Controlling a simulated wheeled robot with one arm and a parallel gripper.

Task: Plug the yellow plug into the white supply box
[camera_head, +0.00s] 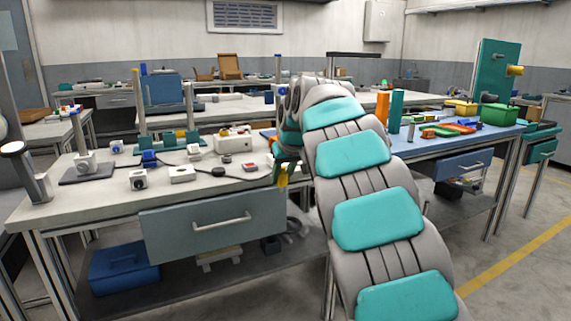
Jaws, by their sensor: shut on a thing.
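My gripper (281,172) is low at the front right of the near grey-white bench, partly hidden behind my own arm. A small yellow piece, apparently the yellow plug (284,180), shows at its fingertips, and the gripper is shut on it. The white box (233,143) with a small red mark, likely the supply box, stands farther back on the bench, to the left of my gripper and apart from it. Its sockets are too small to make out. A dark cable (236,178) lies on the bench from a black round piece (218,171) toward my gripper.
A post on a dark base (86,166) is farther left. The front left bench top is clear.

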